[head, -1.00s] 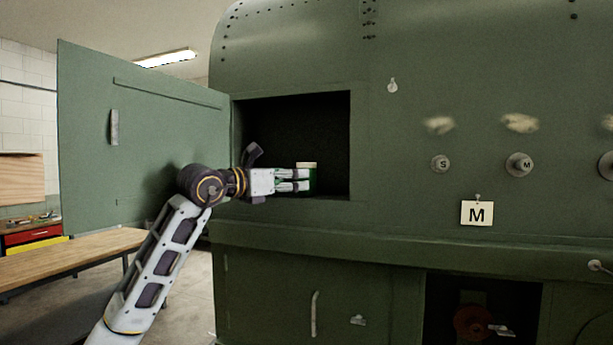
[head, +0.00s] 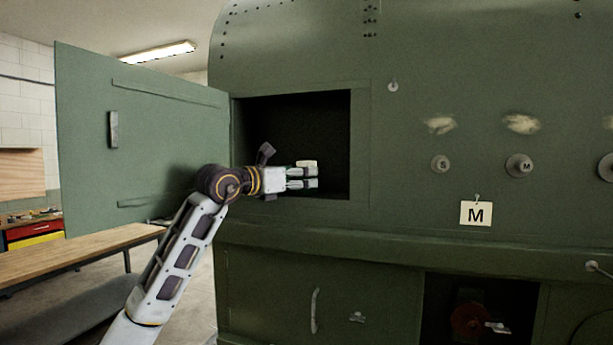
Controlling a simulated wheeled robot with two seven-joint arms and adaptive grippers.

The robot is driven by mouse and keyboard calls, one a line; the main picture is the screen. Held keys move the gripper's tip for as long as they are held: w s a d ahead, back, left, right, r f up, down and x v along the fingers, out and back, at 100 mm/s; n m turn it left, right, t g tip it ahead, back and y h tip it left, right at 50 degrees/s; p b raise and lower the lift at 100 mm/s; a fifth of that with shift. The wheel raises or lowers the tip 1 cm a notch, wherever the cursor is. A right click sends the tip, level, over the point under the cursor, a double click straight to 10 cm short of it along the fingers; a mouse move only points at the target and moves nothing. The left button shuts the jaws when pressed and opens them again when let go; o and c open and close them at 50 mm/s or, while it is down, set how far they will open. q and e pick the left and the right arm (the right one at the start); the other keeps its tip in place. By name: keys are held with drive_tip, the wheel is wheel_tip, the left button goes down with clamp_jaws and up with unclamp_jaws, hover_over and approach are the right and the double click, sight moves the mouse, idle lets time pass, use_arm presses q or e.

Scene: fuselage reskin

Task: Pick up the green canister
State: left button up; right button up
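The green canister's pale lid (head: 307,163) shows inside the dark open compartment, just above my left gripper's fingers. Most of its green body is hidden behind the fingers. My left gripper (head: 311,177) reaches into the compartment from the left. Its two fingers lie one above the other with a gap between them, level with the canister. I cannot tell whether they touch it. My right gripper is out of view.
The compartment (head: 270,110) has a rim around it, and its door (head: 165,150) stands open at the left. A wooden bench (head: 80,252) is below the door. A card marked M (head: 476,213) hangs on the green panel at the right.

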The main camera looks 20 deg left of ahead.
use_arm(q)
drive_tip(key=shift+r+p+x, duration=0.2)
drive_tip(key=shift+p+x, duration=0.4)
drive_tip(key=shift+x, duration=0.45)
drive_tip(key=shift+w+d+f, duration=0.1)
drive_tip(key=shift+w+d, duration=0.15)
drive_tip(key=shift+w, duration=0.35)
drive_tip(key=shift+c, duration=0.2)
drive_tip(key=c, duration=1)
drive_tip(key=shift+c, duration=0.7)
drive_tip(key=shift+c, duration=0.2)
